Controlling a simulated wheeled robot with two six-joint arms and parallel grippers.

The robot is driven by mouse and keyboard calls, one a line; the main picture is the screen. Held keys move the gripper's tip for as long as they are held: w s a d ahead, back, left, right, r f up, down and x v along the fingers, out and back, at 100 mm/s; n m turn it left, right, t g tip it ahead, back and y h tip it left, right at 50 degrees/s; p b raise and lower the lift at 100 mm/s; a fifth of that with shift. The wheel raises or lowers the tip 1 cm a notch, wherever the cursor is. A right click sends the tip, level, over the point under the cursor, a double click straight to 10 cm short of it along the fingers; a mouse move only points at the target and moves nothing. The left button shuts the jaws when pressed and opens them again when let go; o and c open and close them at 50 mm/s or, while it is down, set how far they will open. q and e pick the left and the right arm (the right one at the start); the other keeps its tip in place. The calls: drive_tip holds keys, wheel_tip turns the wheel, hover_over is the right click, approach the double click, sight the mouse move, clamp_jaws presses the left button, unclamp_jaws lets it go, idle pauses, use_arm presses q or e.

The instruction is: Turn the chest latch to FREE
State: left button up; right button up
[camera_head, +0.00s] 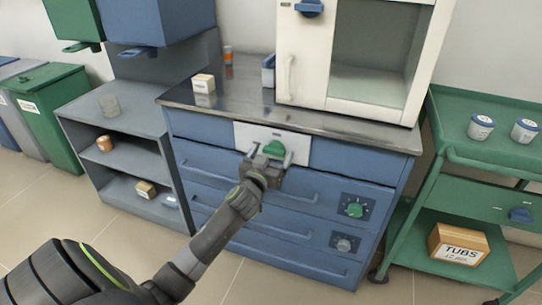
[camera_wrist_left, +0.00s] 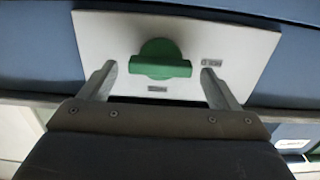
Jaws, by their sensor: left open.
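The chest latch is a green turn knob (camera_head: 273,148) on a white plate (camera_head: 299,149) at the top front of the blue drawer chest (camera_head: 330,178). In the left wrist view the knob (camera_wrist_left: 160,62) has a bar grip lying about level across the picture, with small labels below and to the right that are too small to read. My left gripper (camera_head: 267,160) is open in front of the plate, its fingers (camera_wrist_left: 158,85) on either side of the knob and apart from it. My right gripper is not in view.
Below are drawers with long handles, a green knob (camera_head: 354,210) and a grey knob (camera_head: 344,245). A white cabinet (camera_head: 348,110) stands on the metal top. A green cart (camera_head: 488,165) is at right, a grey shelf (camera_head: 75,112) at left.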

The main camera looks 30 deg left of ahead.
use_arm(q)
drive_tip(key=shift+c, duration=0.2)
drive_tip(key=c, duration=0.9)
drive_tip(key=shift+c, duration=0.2)
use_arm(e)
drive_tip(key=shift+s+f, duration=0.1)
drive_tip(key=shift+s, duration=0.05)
